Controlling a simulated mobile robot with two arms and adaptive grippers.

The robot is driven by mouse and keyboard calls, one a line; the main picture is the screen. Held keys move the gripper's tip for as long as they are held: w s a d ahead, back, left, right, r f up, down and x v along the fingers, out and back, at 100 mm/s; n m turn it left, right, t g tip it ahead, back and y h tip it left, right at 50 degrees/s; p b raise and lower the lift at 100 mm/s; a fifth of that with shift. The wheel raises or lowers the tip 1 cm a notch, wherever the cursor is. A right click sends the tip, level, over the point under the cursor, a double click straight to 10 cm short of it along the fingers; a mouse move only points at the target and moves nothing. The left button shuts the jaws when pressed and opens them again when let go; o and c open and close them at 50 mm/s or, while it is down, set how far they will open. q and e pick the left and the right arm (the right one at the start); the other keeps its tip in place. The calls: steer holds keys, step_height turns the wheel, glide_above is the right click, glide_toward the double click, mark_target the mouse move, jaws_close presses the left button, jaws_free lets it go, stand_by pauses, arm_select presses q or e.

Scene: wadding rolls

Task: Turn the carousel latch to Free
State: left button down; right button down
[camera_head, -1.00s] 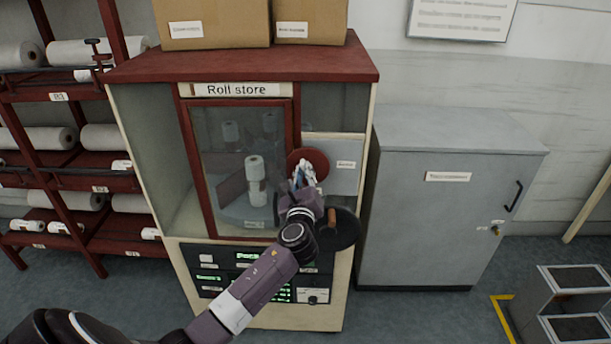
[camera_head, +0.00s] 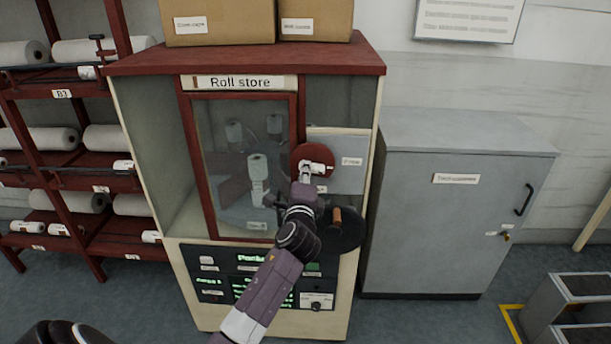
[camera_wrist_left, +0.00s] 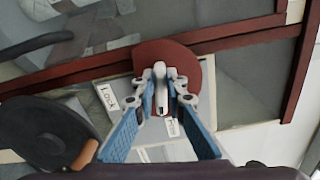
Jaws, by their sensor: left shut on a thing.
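The carousel latch is a pale lever (camera_head: 318,167) on a round red disc (camera_head: 313,153), at the right of the Roll store's glass door. The lever lies roughly level, pointing right toward the label Free (camera_head: 352,161). My left gripper (camera_head: 306,172) is shut on the lever. In the left wrist view its blue-padded fingers (camera_wrist_left: 171,95) close around the lever (camera_wrist_left: 160,75) in front of the red disc (camera_wrist_left: 185,58). There the lever's end points at the Free label (camera_wrist_left: 172,128), and a Lock label (camera_wrist_left: 108,97) shows to the left. My right gripper is not in view.
A black handwheel with a brown knob (camera_head: 336,216) sits just below the latch, close to my wrist. Below is a panel with green displays (camera_head: 250,288). A grey cabinet (camera_head: 455,220) stands right; a red rack with white rolls (camera_head: 75,150) stands left.

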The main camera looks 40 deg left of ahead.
arm_select(q)
steer(key=shift+f+n+b, duration=0.25)
steer(key=shift+n+b, duration=0.1)
steer(key=shift+n, duration=0.55)
steer(key=c, duration=2)
jaws_free()
steer(key=shift+o, duration=0.2)
steer(key=v, duration=1.2)
steer(key=shift+a, duration=0.1)
